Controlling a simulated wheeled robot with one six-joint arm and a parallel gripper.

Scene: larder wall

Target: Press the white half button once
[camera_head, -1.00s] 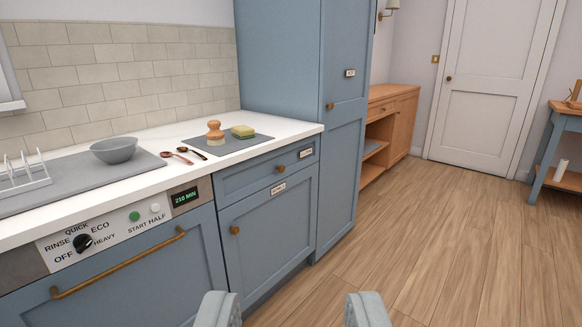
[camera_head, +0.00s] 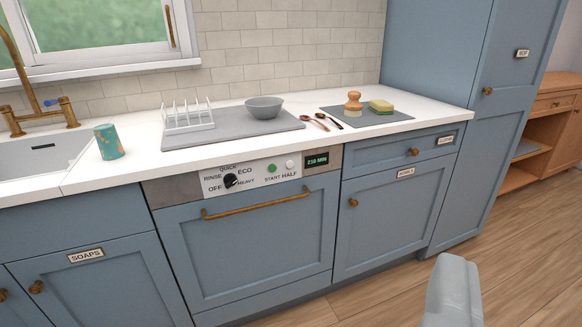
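The white half button (camera_head: 290,165) is a small round knob on the dishwasher's control panel (camera_head: 213,187), above the word HALF. The green start button (camera_head: 272,169) is just left of it, and the lit display (camera_head: 317,159) reading 210 MIN is just right. The black dial (camera_head: 231,181) is further left. My gripper (camera_head: 453,288) shows at the lower right as one grey finger, well below and right of the button and apart from everything. The second finger cannot be made out, so its opening is unclear.
The white counter (camera_head: 240,146) above the panel carries a grey bowl (camera_head: 264,107), a dish rack (camera_head: 188,122), spoons, a brush (camera_head: 353,103) and a sponge (camera_head: 380,106). A brass handle (camera_head: 257,206) sticks out below the panel. Floor at the lower right is free.

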